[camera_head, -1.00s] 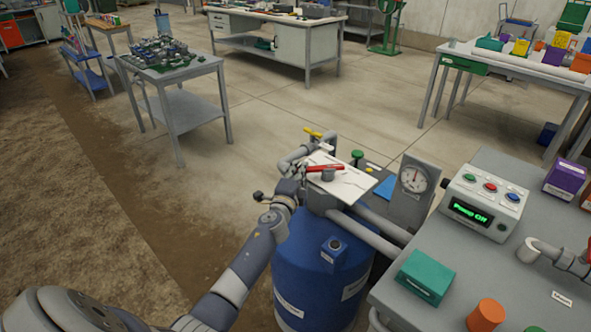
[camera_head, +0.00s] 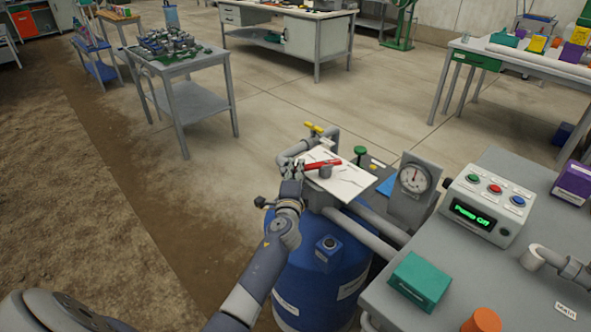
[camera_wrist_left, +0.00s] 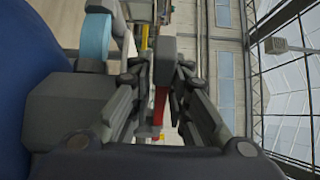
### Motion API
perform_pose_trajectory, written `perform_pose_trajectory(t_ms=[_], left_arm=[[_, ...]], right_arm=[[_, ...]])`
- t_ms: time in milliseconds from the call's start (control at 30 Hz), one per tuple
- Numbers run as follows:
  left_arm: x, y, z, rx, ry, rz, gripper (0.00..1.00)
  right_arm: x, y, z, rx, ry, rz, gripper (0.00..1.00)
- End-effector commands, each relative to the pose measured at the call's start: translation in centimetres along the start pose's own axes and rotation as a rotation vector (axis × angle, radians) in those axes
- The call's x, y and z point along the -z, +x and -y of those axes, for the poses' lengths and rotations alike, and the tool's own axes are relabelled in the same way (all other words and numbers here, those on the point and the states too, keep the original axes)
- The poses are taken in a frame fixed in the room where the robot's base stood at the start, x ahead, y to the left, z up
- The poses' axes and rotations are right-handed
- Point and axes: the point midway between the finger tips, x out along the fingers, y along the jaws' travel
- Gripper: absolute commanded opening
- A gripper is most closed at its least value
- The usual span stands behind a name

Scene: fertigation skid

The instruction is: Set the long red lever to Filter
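The long red lever (camera_head: 322,164) lies across a white plate on top of the valve, mounted on a grey hub (camera_head: 325,172). Its free end points left in the head view. My left gripper (camera_head: 296,168) is at that free end. In the left wrist view the red lever (camera_wrist_left: 160,106) shows between the two fingers (camera_wrist_left: 160,80), which stand apart with gaps beside it. A grey block end, likely the hub, shows just beyond it. The plate's markings are too small to read. My right gripper is not in view.
A blue tank (camera_head: 318,268) stands below the valve, with grey pipes beside it. A small yellow handle (camera_head: 313,128) and a green knob (camera_head: 360,151) are close behind the plate. A gauge (camera_head: 413,179) and a control box reading "Pump Off" (camera_head: 487,208) stand to the right.

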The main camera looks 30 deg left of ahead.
Motion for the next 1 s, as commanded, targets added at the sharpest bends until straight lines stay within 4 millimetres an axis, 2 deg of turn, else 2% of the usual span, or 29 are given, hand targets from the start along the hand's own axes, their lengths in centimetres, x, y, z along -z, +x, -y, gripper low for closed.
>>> perform_pose_trajectory(t_ms=[333,467,567,1000], left_arm=[[0.0,0.0,0.1,0.002,-0.001,0.0,0.3],[0.0,-0.6,0.1,0.002,-0.001,-0.001,0.3],[0.0,-1.8,0.0,0.001,-0.002,-0.001,0.3],[0.0,-10.0,-0.1,-0.002,-0.002,-0.001,0.3]], right_arm=[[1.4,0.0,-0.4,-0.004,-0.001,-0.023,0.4],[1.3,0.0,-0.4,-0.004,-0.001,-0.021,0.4],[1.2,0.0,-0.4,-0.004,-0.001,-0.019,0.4],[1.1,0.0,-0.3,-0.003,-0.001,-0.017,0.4]])
